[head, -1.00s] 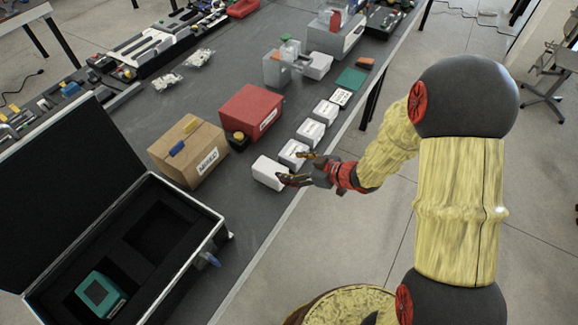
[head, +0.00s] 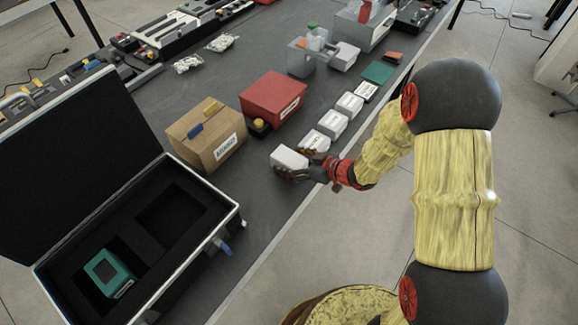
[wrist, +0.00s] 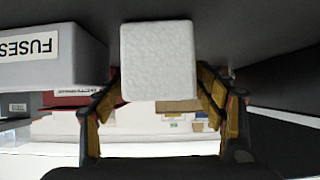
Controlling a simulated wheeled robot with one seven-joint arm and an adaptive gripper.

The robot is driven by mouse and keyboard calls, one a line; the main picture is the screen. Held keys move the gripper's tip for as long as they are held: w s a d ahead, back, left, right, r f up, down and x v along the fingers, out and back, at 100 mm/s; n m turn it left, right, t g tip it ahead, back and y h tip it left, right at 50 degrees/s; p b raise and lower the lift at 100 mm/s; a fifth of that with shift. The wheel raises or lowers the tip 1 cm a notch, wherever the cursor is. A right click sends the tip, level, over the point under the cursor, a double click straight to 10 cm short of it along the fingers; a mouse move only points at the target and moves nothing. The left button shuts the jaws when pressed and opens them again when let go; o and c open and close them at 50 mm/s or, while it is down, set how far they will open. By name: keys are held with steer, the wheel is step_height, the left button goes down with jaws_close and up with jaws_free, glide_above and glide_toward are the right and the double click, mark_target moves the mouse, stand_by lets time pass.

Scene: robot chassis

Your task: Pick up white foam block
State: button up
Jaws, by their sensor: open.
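The white foam block (head: 289,158) lies on the dark table near its front edge, closest to the case in a row of white boxes. In the wrist view the block (wrist: 158,60) shows as a pale, rough-textured face. My gripper (head: 304,167) is open at the block, with a finger to either side of it. In the wrist view the gripper (wrist: 161,98) has fingers left and right of the block, with small gaps seeming to show. Whether either finger touches it I cannot tell.
A white box labelled FUSES (wrist: 50,58) stands close beside the block. Other white boxes (head: 331,124) continue the row. A cardboard box (head: 206,137), a red box (head: 272,98) and an open black case (head: 225,222) with a teal item (head: 108,272) stand nearby.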

steer(key=shift+w+a+f, duration=0.25)
steer(key=shift+w+a, duration=0.05)
steer(key=shift+a, duration=0.05)
steer(key=shift+c, duration=0.8)
steer(key=c, duration=1)
steer(key=shift+o, duration=0.2)
steer(key=shift+r, duration=0.1)
